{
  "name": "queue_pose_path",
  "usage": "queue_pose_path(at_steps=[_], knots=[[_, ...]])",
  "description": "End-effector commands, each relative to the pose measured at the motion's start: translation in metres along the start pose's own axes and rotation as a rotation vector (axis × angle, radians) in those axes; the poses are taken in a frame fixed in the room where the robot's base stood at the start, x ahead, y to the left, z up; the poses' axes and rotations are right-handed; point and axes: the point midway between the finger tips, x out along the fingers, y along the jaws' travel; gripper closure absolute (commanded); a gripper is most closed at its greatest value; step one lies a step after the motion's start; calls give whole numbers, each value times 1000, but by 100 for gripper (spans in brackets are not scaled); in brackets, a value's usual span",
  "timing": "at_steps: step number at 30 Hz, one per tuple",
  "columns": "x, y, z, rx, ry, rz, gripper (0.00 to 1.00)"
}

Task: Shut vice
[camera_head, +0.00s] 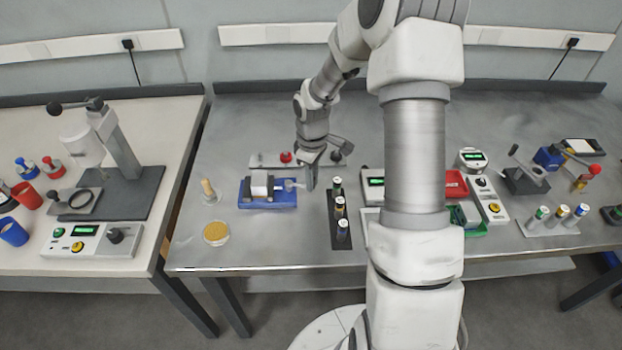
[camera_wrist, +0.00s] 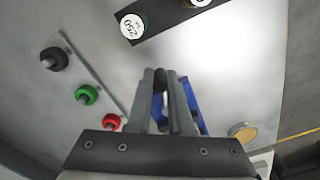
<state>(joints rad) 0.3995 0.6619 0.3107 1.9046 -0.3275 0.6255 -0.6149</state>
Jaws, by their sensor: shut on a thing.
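The blue vice (camera_head: 268,204) sits on the steel table, left of the middle, with a white block (camera_head: 262,184) between its dark jaws. Its screw and light handle (camera_head: 291,185) point to the right. My gripper (camera_head: 309,186) reaches down at the handle end of the vice. In the wrist view the fingers (camera_wrist: 161,80) are close together, and part of the blue vice (camera_wrist: 191,102) shows behind them. They are shut on the vice handle, which they mostly hide. From here I cannot tell whether the jaws press on the block.
A dark rack (camera_head: 340,225) with several cylinders stands close on the right of my gripper. A panel with knobs (camera_head: 270,160) lies behind the vice. A round yellow dish (camera_head: 216,233) and a wooden-handled tool (camera_head: 209,190) stand left. The table front is clear.

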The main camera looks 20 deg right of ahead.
Motion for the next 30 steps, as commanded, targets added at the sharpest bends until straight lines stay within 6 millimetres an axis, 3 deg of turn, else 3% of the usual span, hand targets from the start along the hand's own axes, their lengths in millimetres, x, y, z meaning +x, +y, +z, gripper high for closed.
queue_pose_path(at_steps=[19,20,24,30], knots=[[-2,5,-3,-51,7,7,100],[-2,5,-4,-51,7,8,78],[-2,5,-3,-50,5,6,52],[-1,4,-2,-50,3,3,51]])
